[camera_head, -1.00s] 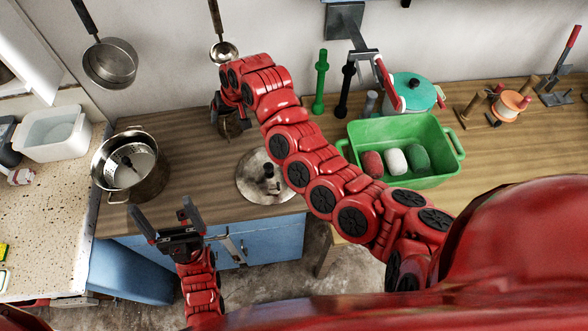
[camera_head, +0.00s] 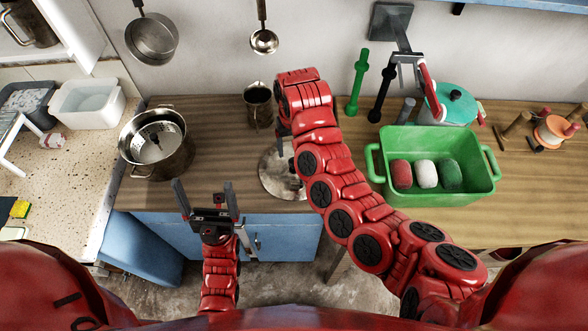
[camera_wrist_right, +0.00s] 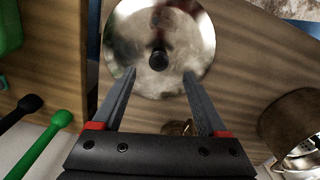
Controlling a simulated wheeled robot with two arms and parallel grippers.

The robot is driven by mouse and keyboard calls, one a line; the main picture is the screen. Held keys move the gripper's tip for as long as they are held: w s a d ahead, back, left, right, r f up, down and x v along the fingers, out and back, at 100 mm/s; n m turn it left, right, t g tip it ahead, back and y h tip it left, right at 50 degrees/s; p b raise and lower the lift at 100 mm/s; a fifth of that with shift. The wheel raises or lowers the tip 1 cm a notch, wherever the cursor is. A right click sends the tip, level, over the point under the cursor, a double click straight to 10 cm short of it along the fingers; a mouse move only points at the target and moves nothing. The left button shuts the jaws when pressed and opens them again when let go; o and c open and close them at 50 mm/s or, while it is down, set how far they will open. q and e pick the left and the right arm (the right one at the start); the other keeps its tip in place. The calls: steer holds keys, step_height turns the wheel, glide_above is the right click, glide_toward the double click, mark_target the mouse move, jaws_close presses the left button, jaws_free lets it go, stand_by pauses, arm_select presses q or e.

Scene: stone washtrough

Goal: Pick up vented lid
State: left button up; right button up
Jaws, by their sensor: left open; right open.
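A round shiny metal lid with a black knob (camera_head: 272,178) lies flat on the wooden counter near its front edge. In the right wrist view the lid (camera_wrist_right: 130,42) fills the top middle, its knob upright; I cannot make out vents. My right gripper (camera_wrist_right: 159,74) is open and empty, its fingertips overlapping the lid's near rim in that view, with the knob between and just beyond them. In the head view my right arm partly covers the lid and mostly hides that gripper. My left gripper (camera_head: 206,190) is open and empty in front of the counter.
A metal pot (camera_head: 132,165) with a perforated piece inside stands left of the lid. A dark metal mug (camera_head: 258,108) stands behind the lid. A green tub (camera_head: 436,195) with several coloured items is to the right. A pan (camera_head: 151,42) and ladle (camera_head: 264,42) hang behind.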

steer(key=shift+f, duration=0.5)
steer(key=shift+w+f+p, duration=0.1)
steer(key=shift+f+p, duration=0.15)
steer(key=shift+p, duration=0.2)
step_height(320, 180, down, 4)
steer(key=shift+r+p, duration=0.1)
steer(key=shift+p, duration=0.8)
steer(key=shift+w+f, duration=0.15)
steer(key=shift+f, duration=0.25)
jaws_close()
